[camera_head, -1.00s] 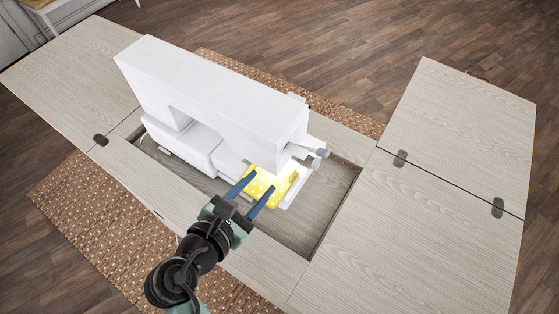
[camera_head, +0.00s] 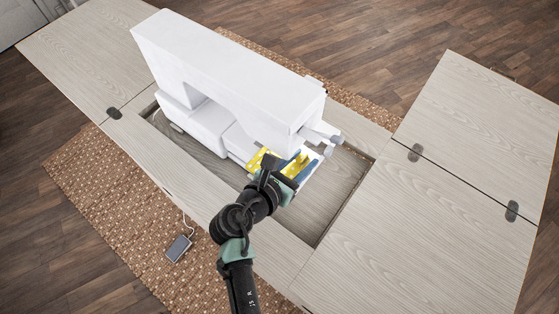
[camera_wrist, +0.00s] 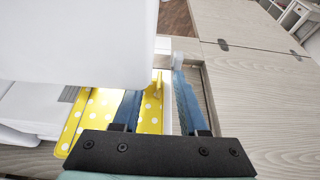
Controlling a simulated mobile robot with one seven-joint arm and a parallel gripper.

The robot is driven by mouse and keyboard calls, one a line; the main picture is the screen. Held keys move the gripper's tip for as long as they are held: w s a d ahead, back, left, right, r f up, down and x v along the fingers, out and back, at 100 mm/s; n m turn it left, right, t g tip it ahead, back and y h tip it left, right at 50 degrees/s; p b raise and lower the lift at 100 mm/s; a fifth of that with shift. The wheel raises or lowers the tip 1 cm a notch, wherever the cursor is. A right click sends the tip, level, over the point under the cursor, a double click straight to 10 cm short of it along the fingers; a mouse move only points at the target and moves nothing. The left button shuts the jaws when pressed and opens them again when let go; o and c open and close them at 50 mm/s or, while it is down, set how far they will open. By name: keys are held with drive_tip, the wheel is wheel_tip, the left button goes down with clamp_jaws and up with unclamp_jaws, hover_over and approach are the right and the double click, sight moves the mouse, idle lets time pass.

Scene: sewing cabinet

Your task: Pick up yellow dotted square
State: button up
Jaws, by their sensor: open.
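The yellow dotted square (camera_head: 256,160) lies on the white sewing machine's bed, below its head. In the wrist view the yellow dotted square (camera_wrist: 92,115) shows white dots and a raised right edge. My gripper (camera_head: 286,164) is open, with its blue fingers at the cloth. In the wrist view my gripper (camera_wrist: 156,88) has its left finger over the cloth and its right finger just past the raised edge. That edge stands between the fingers, not clamped. The machine's head hides the far part of the cloth there.
The white sewing machine (camera_head: 225,75) stands in a recess of the wooden cabinet (camera_head: 430,215); its head is close to my gripper. Flat leaves extend left and right. A small pedal-like device (camera_head: 178,248) lies on the woven rug (camera_head: 110,215). The right leaf is clear.

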drive_tip(key=shift+x, duration=1.05)
clamp_jaws()
drive_tip(key=shift+s+a+r, duration=0.1)
drive_tip(key=shift+s+r, duration=0.05)
